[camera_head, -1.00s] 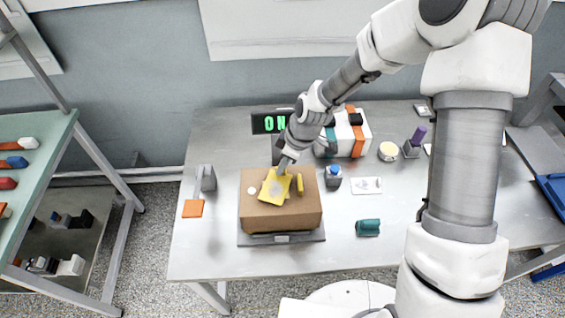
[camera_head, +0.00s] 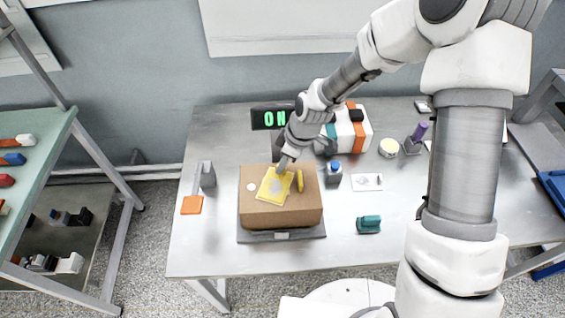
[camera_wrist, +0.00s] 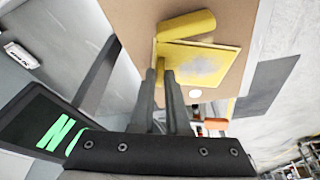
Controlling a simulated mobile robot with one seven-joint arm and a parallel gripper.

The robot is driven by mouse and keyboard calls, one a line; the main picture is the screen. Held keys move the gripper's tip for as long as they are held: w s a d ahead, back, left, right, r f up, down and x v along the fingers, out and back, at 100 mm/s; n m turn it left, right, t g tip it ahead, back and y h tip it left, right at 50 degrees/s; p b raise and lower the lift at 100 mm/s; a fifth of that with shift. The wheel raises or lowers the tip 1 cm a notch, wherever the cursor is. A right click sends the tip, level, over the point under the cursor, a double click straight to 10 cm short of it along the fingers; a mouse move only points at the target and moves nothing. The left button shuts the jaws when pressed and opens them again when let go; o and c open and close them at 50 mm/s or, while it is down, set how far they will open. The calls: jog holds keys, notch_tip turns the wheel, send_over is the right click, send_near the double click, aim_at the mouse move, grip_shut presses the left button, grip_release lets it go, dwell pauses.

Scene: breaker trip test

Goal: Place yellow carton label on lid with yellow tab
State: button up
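The brown carton (camera_head: 262,215) stands on a grey scale base (camera_head: 250,238) on the metal table. The yellow carton label (camera_head: 274,188), with a greyish patch, is over the middle of its lid, roughly flat. Whether it touches the lid everywhere I cannot tell. A yellow tab (camera_head: 300,181) is on the lid just right of the label; in the wrist view the tab (camera_wrist: 187,25) is a rounded bar beside the label (camera_wrist: 205,65). My gripper (camera_head: 283,166) is at the label's far edge, its fingers (camera_wrist: 163,75) close together on a small yellow part of it.
A display (camera_head: 270,119) reading ON stands behind the carton. A blue-capped bottle (camera_head: 334,174), a white card (camera_head: 367,182) and a teal object (camera_head: 368,224) are to the right. An orange square (camera_head: 192,205) lies left. The front table strip is clear.

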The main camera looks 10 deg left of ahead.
jog(key=o, duration=0.5)
jog(key=shift+c, duration=0.2)
jog(key=shift+r, duration=0.1)
jog(key=w+v, duration=0.1)
jog(key=v, duration=1.6)
jog(key=shift+s, duration=0.45)
jog(key=s+d+r+m+t+h+b, duration=0.1)
jog(key=s+d+r+m+h+b, duration=0.15)
jog(key=d+m, duration=0.5)
jog(key=s+d+r+m+t+h+b, duration=0.1)
jog(key=s+d+r+m, duration=0.3)
jog(key=d, duration=0.6)
jog(key=s+r+m+t+p, duration=0.3)
jog(key=s+r, duration=0.4)
jog(key=s, duration=0.3)
jog(key=shift+s+m+p, duration=0.3)
jog(key=shift+m+p, duration=0.1)
jog(key=shift+m, duration=0.45)
